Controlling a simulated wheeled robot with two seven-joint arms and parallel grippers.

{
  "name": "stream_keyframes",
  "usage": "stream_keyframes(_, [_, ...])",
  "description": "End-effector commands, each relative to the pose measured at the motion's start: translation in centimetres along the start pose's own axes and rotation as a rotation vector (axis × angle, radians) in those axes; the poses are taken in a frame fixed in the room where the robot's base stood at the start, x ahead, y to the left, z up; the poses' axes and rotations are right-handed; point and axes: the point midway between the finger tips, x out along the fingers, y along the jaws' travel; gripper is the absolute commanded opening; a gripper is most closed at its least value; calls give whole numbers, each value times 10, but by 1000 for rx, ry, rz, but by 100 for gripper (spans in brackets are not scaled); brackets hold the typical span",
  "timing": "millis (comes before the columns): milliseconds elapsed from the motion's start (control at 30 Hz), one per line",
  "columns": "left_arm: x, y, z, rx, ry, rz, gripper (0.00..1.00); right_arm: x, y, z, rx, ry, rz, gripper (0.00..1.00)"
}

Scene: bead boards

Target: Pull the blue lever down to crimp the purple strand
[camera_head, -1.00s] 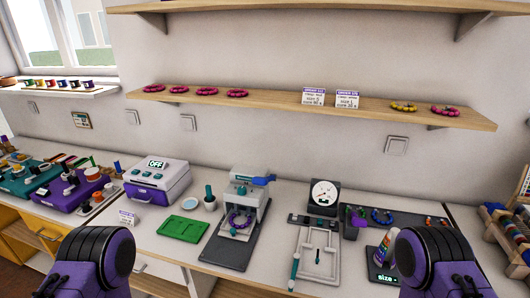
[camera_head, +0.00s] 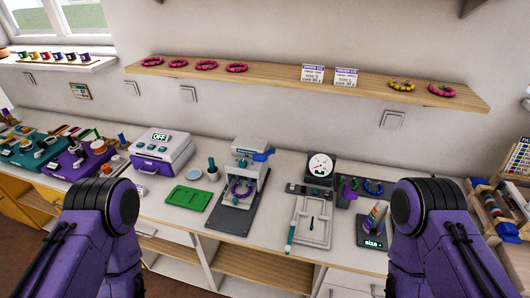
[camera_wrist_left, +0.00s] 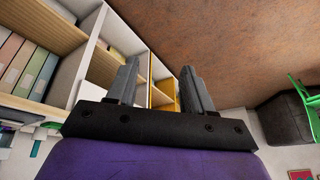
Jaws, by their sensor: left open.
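The crimp press (camera_head: 250,152) stands on its dark base on the counter in the head view. Its blue lever (camera_head: 263,155) sticks out to the right near the top. A purple strand (camera_head: 241,189) lies in a ring on the press, under its head. In the left wrist view my left gripper (camera_wrist_left: 160,82) is open and empty, its two fingers apart over the floor beside shelving. In the head view both my arms show only as purple links at the bottom left and right. My right gripper is out of sight.
A green tray (camera_head: 187,198) and a white machine reading OFF (camera_head: 159,152) are left of the press. A white jig (camera_head: 312,220), a dial gauge (camera_head: 320,166) and a size display (camera_head: 373,243) are to its right. A wooden shelf (camera_head: 280,77) runs above.

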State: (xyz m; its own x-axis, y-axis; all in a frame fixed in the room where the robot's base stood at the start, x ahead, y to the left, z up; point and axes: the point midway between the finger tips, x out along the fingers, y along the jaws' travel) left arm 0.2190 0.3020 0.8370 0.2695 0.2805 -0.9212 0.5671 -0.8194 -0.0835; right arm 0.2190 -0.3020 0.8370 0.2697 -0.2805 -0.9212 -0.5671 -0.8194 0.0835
Motion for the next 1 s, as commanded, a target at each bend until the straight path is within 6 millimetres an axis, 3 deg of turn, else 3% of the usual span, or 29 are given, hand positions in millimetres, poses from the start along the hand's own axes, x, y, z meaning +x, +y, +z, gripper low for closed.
stream_keyframes(33, [-1, 0, 0, 0, 0, 0, 45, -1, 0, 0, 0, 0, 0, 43])
stream_keyframes(167, [12, 1, 5, 0, 0, 0, 2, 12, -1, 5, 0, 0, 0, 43])
stream_keyframes(200, [22, 2, 9, 0, 0, 0, 0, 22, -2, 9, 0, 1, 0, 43])
stream_keyframes(267, [42, 4, 17, 0, 0, 0, 0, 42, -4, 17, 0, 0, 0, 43])
stream_keyframes(433, [112, 10, 46, 0, 0, 0, 0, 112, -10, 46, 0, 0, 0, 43])
stream_keyframes(533, [141, 13, 58, 0, 0, 0, 0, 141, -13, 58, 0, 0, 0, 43])
stream_keyframes(1000, [138, 12, 57, 0, 0, 0, 0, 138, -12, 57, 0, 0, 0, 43])
